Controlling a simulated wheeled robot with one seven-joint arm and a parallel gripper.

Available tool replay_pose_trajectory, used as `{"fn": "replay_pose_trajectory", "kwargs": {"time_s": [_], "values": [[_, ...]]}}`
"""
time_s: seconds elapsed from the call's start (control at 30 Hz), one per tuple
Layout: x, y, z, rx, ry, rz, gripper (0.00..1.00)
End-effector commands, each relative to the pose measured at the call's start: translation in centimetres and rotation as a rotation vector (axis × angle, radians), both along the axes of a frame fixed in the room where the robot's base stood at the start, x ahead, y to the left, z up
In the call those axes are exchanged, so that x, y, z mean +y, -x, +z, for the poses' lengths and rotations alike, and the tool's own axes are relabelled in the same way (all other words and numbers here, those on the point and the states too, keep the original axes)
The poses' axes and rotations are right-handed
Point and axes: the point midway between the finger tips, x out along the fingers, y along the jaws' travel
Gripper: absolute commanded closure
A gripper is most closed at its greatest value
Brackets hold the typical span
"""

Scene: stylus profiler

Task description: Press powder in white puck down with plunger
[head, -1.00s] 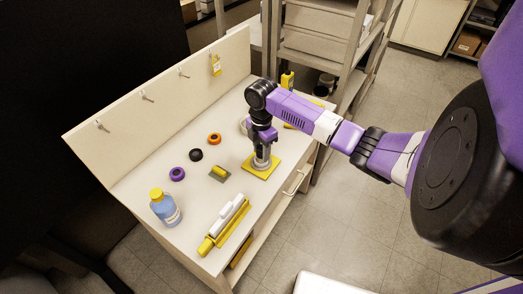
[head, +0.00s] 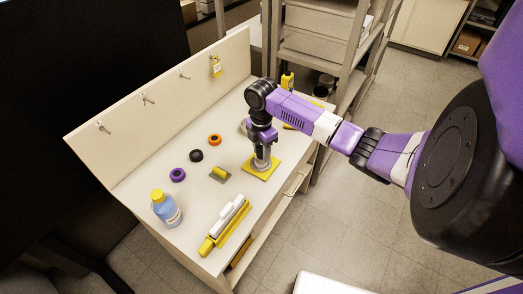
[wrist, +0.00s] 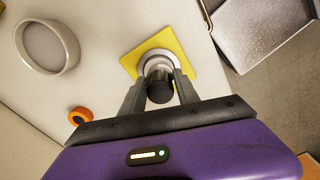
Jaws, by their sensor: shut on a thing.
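My gripper (head: 263,148) points straight down over the yellow square mat (head: 272,171) on the bench. In the wrist view my gripper (wrist: 160,84) is shut on the dark cylindrical plunger (wrist: 160,90). The plunger's lower end is in or over the white puck (wrist: 158,56), a pale round ring on the yellow mat (wrist: 185,51). In the head view the white puck (head: 261,164) shows only as a pale round edge under the gripper. The powder is hidden by the plunger, and I cannot tell how deep the plunger sits.
A white round dish (wrist: 47,46) stands beside the mat. Orange (head: 215,139), black (head: 196,155) and purple (head: 177,174) rings, a small yellow-and-grey block (head: 220,173), a blue bottle (head: 166,210) and a yellow-and-white tool (head: 226,227) lie along the bench. Bare bench separates them.

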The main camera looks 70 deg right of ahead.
Motion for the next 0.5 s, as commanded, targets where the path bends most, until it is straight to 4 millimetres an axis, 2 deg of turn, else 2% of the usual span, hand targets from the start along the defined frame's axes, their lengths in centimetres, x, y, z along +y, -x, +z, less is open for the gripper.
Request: {"fn": "replay_pose_trajectory", "kwargs": {"time_s": [0.03,0.5], "values": [[-0.1,0.0,0.9,-0.002,0.001,0.0,1.0],[-0.2,-0.1,4.5,-0.005,0.003,0.0,1.0]]}}
